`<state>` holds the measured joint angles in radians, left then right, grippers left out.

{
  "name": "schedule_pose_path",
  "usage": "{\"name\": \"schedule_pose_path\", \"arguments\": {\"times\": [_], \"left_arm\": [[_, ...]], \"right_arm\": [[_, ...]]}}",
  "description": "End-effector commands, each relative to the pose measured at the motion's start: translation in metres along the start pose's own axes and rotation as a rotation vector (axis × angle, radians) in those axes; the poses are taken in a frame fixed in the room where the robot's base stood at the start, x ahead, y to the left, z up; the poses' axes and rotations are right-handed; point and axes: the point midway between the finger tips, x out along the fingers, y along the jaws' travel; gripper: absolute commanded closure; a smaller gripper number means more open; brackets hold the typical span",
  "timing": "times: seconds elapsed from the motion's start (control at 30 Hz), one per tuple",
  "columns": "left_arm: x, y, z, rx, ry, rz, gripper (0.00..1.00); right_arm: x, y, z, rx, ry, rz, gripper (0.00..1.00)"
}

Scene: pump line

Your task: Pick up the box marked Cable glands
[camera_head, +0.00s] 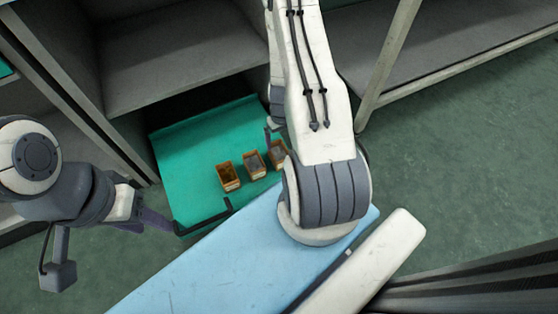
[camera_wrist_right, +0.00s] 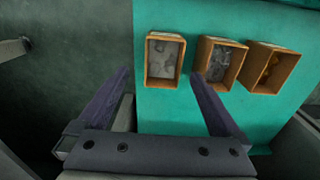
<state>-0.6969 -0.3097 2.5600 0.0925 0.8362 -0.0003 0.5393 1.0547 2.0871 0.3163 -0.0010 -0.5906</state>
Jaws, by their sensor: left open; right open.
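Three small open orange-brown boxes stand in a row on a green surface. In the head view they are the left box (camera_head: 228,177), the middle box (camera_head: 254,165) and the right box (camera_head: 279,154). The right wrist view shows them in reverse order: grey contents (camera_wrist_right: 165,59), darker grey pieces (camera_wrist_right: 219,63), orange-brown contents (camera_wrist_right: 272,68). No marking is legible, so I cannot tell which is Cable glands. My right gripper (camera_wrist_right: 159,78) is open and empty, its fingers pointing toward the grey-contents box. My left gripper (camera_head: 150,222) is open and empty, left of the green surface.
The green surface (camera_head: 185,150) has a raised back edge and a black handle-like bar (camera_head: 205,218) at its front. Grey shelving (camera_head: 180,60) stands behind. A light blue panel (camera_head: 220,265) fills the foreground. My right arm hides part of the scene beside the right box.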

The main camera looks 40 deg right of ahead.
Motion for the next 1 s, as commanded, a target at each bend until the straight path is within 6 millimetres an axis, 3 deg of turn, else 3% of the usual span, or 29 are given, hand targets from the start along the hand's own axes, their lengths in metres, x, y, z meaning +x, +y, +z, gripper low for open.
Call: {"name": "schedule_pose_path", "arguments": {"times": [0.4,0.67,1.0], "left_arm": [[0.048,-0.003,0.003,0.0,0.0,0.0,0.5],[0.058,-0.004,0.003,0.0,0.0,0.0,0.5],[0.095,-0.007,0.005,0.0,0.0,0.0,0.5]], "right_arm": [[0.05,0.0,0.0,0.001,-0.001,0.0,0.0],[0.062,-0.002,-0.001,0.0,-0.001,0.0,0.0],[0.105,-0.006,-0.006,0.001,-0.001,0.0,0.0]]}}
